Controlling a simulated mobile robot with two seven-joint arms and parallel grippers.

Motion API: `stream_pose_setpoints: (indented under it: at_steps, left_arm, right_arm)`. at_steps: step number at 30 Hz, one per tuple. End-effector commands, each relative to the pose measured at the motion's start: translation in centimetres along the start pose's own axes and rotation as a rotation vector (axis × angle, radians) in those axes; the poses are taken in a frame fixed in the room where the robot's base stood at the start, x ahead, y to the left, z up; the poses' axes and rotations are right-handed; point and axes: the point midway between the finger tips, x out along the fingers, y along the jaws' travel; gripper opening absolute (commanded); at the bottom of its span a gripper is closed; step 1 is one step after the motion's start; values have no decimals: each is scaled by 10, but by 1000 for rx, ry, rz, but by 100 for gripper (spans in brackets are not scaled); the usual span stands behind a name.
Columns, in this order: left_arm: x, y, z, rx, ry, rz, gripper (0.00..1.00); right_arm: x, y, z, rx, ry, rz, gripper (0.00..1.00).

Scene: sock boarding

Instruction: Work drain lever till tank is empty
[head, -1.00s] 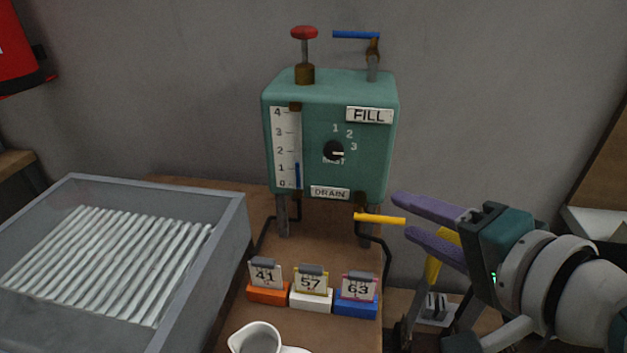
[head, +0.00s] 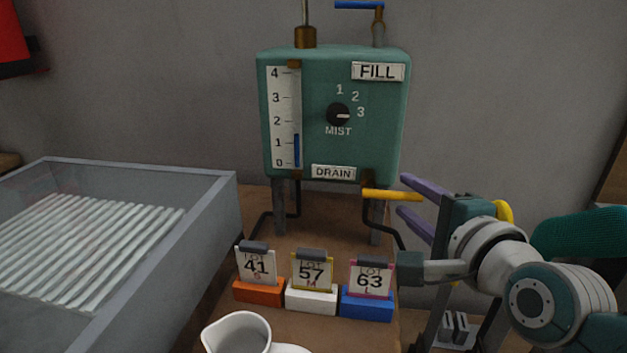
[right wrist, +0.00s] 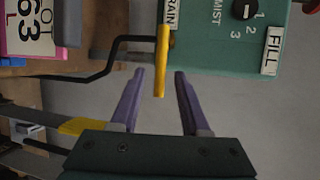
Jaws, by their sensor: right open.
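The green tank (head: 335,120) stands on legs against the wall. Its gauge (head: 285,115) has a blue column reaching a little above 1. The yellow drain lever (head: 392,195) sticks out to the right below the DRAIN label (head: 333,172). My right gripper (head: 412,197), with purple fingers, is open at the lever's free end. In the right wrist view the yellow lever (right wrist: 162,60) points toward the gap between the open fingers (right wrist: 159,74), and no finger visibly grips it. The left gripper is not in view.
A grey tray with white slats (head: 100,235) stands at the left. Lot cards 41 (head: 257,265), 57 (head: 311,270) and 63 (head: 370,278) stand in blocks below the tank. A white jug (head: 237,330) is at the front. A blue fill lever (head: 358,5) is on top.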

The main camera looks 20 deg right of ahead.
Motion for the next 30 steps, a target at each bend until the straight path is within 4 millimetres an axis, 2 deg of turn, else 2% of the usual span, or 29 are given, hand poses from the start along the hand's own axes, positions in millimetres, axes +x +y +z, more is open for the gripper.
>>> stream_pose_setpoints:
  at_steps: [4, 13, 25, 30]
  left_arm:
    - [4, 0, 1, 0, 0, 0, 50]
    - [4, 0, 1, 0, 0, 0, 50]
    - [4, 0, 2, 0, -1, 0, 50]
    - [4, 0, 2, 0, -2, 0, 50]
  right_arm:
    - [13, 1, 0, 0, 0, 0, 46]
    - [15, 0, 0, -1, -1, 1, 46]
    - [15, 0, 0, -1, -1, 1, 2]
    - [15, 0, 0, -1, -1, 1, 0]
